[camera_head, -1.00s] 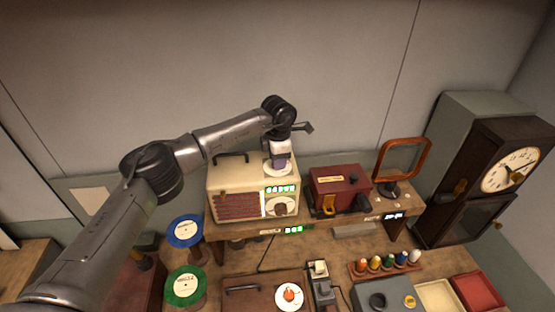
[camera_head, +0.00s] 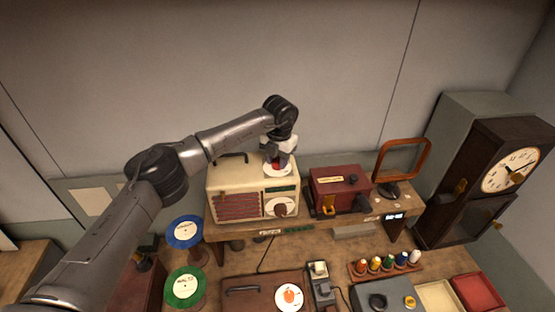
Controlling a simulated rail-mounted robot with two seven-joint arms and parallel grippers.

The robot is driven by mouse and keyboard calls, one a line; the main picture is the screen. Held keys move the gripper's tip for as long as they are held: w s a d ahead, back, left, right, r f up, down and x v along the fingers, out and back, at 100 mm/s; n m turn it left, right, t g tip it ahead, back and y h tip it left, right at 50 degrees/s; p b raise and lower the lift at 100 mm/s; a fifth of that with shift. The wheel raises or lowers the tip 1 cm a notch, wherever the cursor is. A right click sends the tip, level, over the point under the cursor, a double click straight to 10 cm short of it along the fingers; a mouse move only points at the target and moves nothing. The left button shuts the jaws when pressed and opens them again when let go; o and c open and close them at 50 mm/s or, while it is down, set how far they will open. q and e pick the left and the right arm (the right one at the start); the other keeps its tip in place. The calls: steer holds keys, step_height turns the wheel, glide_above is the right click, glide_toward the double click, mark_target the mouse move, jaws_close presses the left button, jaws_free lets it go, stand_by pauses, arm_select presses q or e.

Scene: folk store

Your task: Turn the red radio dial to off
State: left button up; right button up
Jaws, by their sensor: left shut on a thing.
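A cream radio (camera_head: 240,181) with a red slatted grille stands on the wooden shelf. On its top right is a white round plate (camera_head: 267,172) with a red dial (camera_head: 276,167) on it. My left gripper (camera_head: 277,162) points down over this plate and is shut on the red dial, covering much of it. A second white disc with a dark red knob (camera_head: 281,210) is on the radio's front. The radio's display (camera_head: 280,189) is dark. My right gripper is not in view.
A dark red box (camera_head: 338,186) and an orange-framed stand (camera_head: 401,158) are right of the radio. A tall clock (camera_head: 487,180) stands at far right. Blue (camera_head: 184,232) and green (camera_head: 184,287) discs stand at the left. Several coloured pegs (camera_head: 387,262) stand in front.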

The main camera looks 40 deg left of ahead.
arm_select(q)
steer(key=shift+n, duration=0.5)
steer(key=o, duration=0.9)
steer(key=shift+r, duration=0.15)
steer(key=shift+r, duration=0.25)
steer(key=shift+w+d+r+b, duration=0.15)
steer(key=shift+r+b, duration=0.7)
steer(key=shift+r, duration=2.45)
steer(key=shift+s+d+r+b, duration=0.15)
steer(key=shift+r+b, duration=0.7)
steer(key=shift+r, duration=2.4)
steer(key=shift+w, duration=0.1)
